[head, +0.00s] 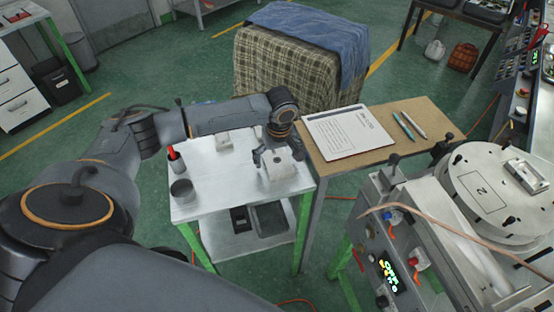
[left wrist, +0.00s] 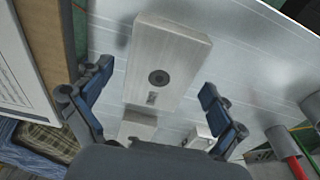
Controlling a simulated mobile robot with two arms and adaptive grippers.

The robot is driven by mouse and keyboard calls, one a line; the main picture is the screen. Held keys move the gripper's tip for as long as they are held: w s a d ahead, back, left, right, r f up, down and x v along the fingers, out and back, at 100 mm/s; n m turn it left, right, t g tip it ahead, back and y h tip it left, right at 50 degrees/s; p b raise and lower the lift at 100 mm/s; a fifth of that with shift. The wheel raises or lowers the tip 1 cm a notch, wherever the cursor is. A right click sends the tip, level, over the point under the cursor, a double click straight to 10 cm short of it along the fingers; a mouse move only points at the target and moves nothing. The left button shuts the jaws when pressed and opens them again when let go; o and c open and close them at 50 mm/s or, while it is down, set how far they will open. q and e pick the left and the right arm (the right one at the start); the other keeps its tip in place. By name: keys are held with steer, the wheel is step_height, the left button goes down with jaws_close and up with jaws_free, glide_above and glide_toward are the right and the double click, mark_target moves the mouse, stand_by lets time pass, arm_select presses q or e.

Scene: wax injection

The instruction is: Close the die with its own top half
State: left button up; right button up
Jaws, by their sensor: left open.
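A pale metal block (head: 281,168), a part of the die, lies on the white table under my left gripper (head: 277,157). In the left wrist view this block (left wrist: 172,48) shows a round dark hole and a small mark on its top face. My left gripper (left wrist: 156,77) is open, with one finger on each side of the block and a gap to both. Another pale piece (left wrist: 138,126) shows just beyond it; I cannot tell whether they touch. A smaller pale block (head: 223,139) stands farther back on the table. My right gripper is not in view.
The white table (head: 215,187) also bears a grey cup (head: 182,190) and a red-topped item (head: 174,154) at its left. A brown board table (head: 415,120) with a clipboard (head: 348,132) and pens adjoins at right. A machine (head: 480,195) stands at front right.

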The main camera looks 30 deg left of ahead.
arm_select(q)
steer(key=shift+f, duration=0.1)
steer(key=shift+c, duration=0.5)
steer(key=c, duration=1.4)
steer(key=shift+c, duration=0.2)
steer(key=shift+r, duration=0.2)
